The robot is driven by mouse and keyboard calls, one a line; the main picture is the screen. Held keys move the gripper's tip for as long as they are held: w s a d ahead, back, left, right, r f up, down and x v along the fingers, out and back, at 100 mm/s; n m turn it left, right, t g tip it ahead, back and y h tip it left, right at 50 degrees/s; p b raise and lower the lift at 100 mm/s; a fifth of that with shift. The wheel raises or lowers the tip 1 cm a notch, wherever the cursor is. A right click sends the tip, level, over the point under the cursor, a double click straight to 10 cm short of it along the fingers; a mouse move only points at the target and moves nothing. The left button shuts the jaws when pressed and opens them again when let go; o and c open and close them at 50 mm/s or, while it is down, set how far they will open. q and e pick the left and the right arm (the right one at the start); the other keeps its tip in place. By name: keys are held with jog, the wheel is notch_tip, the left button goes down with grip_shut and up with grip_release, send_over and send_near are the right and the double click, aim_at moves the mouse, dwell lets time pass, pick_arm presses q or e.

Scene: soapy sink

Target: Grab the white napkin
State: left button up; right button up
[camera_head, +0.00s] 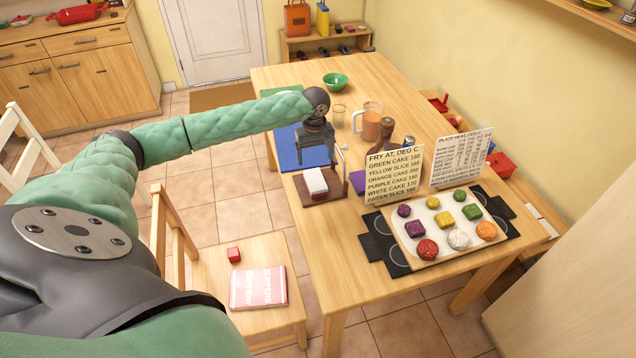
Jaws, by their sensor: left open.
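A small white block, which looks like the white napkin stack (316,181), sits on a dark brown holder (318,199) near the left edge of the wooden table. A thin metal arm rises at the holder's right side. My left gripper (316,160) points down just above and behind the white stack, over the blue mat. It is open, with nothing seen between its fingers. The exact gap between the fingertips and the napkins cannot be told. My right gripper is not in view.
A blue mat (288,158) lies behind the holder. A pitcher (371,125), a glass (339,116) and a brown grinder (385,137) stand to the right. A text card (394,174) and a tray of colored pieces (415,258) are at the front right. A chair (262,250) stands left.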

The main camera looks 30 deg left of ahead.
aim_at(316, 180)
pick_arm(q)
jog(key=f+b, duration=0.2)
jog(key=f, duration=0.1)
jog(key=shift+w, duration=0.4)
jog(key=shift+s+f, duration=0.1)
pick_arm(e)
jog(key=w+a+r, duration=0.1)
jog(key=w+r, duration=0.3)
pick_arm(q)
notch_tip(316, 180, down, 2)
jog(key=shift+f+p, duration=0.1)
jog(key=shift+p, duration=0.4)
notch_tip(316, 180, down, 4)
jog(key=shift+p, duration=1.2)
jog(key=shift+a+f, duration=0.1)
jog(key=shift+f, duration=0.6)
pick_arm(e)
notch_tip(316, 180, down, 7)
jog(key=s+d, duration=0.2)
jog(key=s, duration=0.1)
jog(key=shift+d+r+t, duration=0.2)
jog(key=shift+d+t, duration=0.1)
pick_arm(q)
jog(key=c, duration=0.9)
jog(key=shift+c, duration=0.8)
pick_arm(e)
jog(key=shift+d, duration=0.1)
